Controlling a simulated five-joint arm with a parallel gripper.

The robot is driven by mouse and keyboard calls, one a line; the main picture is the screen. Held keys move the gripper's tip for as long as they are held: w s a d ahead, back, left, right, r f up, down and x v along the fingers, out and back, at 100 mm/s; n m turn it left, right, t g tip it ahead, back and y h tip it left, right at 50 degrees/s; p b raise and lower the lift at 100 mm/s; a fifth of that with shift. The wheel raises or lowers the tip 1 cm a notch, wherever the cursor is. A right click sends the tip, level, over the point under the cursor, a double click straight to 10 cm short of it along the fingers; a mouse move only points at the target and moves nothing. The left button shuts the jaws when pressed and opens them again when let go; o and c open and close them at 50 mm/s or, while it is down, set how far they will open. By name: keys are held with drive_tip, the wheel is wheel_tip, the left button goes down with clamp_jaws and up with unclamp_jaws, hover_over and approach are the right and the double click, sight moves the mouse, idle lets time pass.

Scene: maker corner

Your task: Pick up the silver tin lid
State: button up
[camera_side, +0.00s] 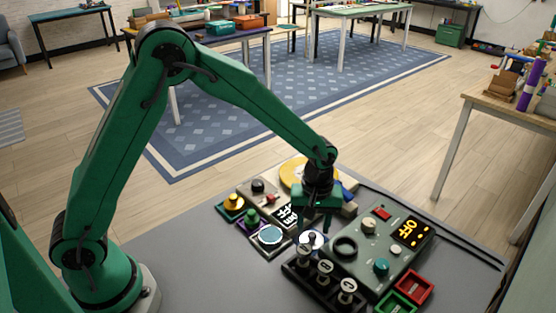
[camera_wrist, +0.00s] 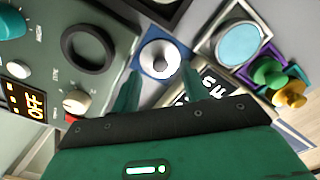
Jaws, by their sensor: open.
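The silver tin lid (camera_wrist: 152,48), a pale round disc with a dark knob in its middle, sits in a small blue square tray (camera_wrist: 143,67). In the side view the lid (camera_side: 303,244) is partly hidden behind my fingers. My gripper (camera_wrist: 161,76) is open and empty. In the wrist view its two fingers point at the lid, one towards each side of it. In the side view my gripper (camera_side: 316,222) hangs above the lid; I cannot tell the exact gap.
A grey-green control box (camera_side: 352,265) with a lit "OFF" display stands close on the right. A black holder (camera_side: 305,276) with several round-topped pieces is in front. A light-blue disc (camera_side: 270,235) lies on the left, with small knobbed pieces beyond. The table's left front is clear.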

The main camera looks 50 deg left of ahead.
sight(312, 234)
drive_tip(key=shift+f, duration=1.35)
clamp_jaws()
drive_tip(key=shift+r, duration=0.2)
wheel_tip(312, 234, up, 10)
drive_tip(key=shift+f, duration=0.15)
idle(0.4)
drive_tip(key=s+a+n, duration=0.1)
drive_tip(key=s+a, duration=0.5)
drive_tip(key=s, duration=0.1)
drive_tip(key=shift+s+a+f, duration=0.2)
drive_tip(key=shift+s+a, duration=0.15)
drive_tip(key=shift+a, duration=0.05)
